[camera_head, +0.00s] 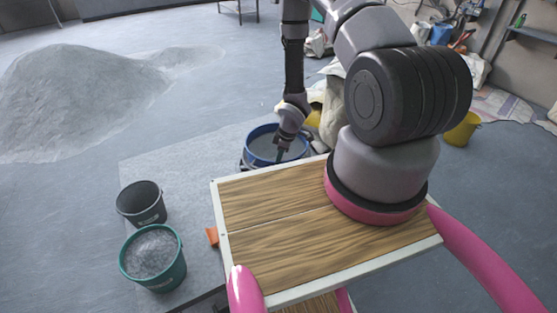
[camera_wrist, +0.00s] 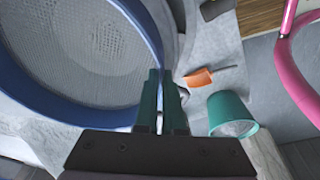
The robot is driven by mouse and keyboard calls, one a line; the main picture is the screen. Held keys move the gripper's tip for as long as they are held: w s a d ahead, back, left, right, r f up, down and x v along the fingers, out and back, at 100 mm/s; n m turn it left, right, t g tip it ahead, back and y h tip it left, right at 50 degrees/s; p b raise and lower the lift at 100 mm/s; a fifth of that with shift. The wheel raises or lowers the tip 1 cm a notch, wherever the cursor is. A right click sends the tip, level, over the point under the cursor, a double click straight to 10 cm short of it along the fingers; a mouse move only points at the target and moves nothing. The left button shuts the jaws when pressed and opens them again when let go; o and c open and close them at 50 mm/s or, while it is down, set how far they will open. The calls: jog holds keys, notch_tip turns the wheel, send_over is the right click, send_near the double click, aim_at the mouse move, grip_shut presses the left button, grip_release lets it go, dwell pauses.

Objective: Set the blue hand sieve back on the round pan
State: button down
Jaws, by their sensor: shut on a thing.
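The blue hand sieve (camera_head: 263,147) is beyond my tabletop in the head view, mesh facing up. In the wrist view its blue rim and grey mesh (camera_wrist: 90,45) fill the upper left. My gripper (camera_head: 281,155) points down at the sieve's near right side. In the wrist view the green fingers of my gripper (camera_wrist: 161,100) are shut on the sieve's rim. I cannot clearly make out the round pan. A dark edge shows below the sieve in the head view, and whether the two touch cannot be told.
A black bucket (camera_head: 142,203) and a green bucket of grey powder (camera_head: 152,257) stand on the pale sheet at left. An orange scoop (camera_head: 212,236) lies beside my wooden tabletop. A large powder heap (camera_head: 75,95) rises at the far left. A yellow bucket (camera_head: 462,130) stands right.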

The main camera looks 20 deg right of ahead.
jog(key=shift+x, duration=0.8)
jog(key=c, duration=1.3)
grip_release()
jog(key=shift+s+d, duration=0.1)
jog(key=shift+d, duration=0.05)
jog(key=shift+v, duration=5.5)
